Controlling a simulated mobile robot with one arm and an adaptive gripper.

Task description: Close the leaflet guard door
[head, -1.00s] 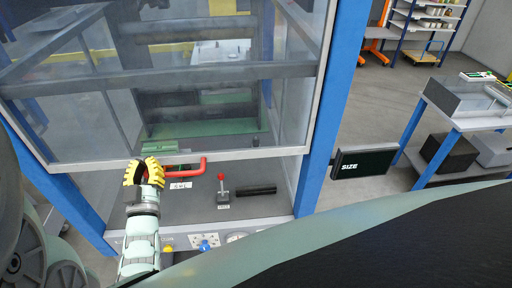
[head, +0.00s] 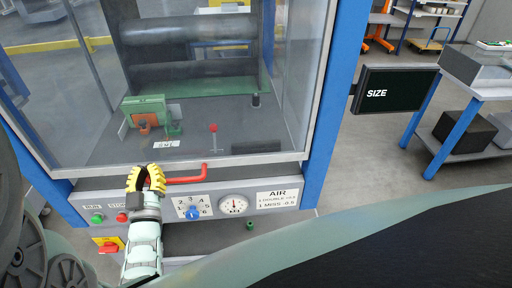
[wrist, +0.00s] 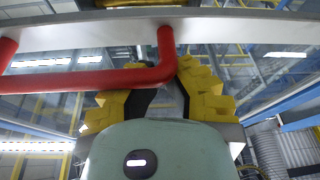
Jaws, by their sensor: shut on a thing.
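The leaflet guard door (head: 290,85) is a clear panel in a grey frame between blue posts. Its bottom edge is just above the control panel, and I cannot tell whether it is fully seated. A red bar handle (head: 190,180) is fixed at its lower edge. My gripper (head: 147,178), with yellow ribbed fingers, is shut on the handle's left part in the head view. In the wrist view the red handle (wrist: 85,80) runs in front of the fingers (wrist: 165,95) below the grey frame edge (wrist: 120,32).
The control panel (head: 155,208) with buttons, a dial and a gauge (head: 234,206) lies just below the door. A black SIZE screen (head: 395,90) sticks out right of the blue post (head: 337,100). A side table (head: 480,85) stands farther right.

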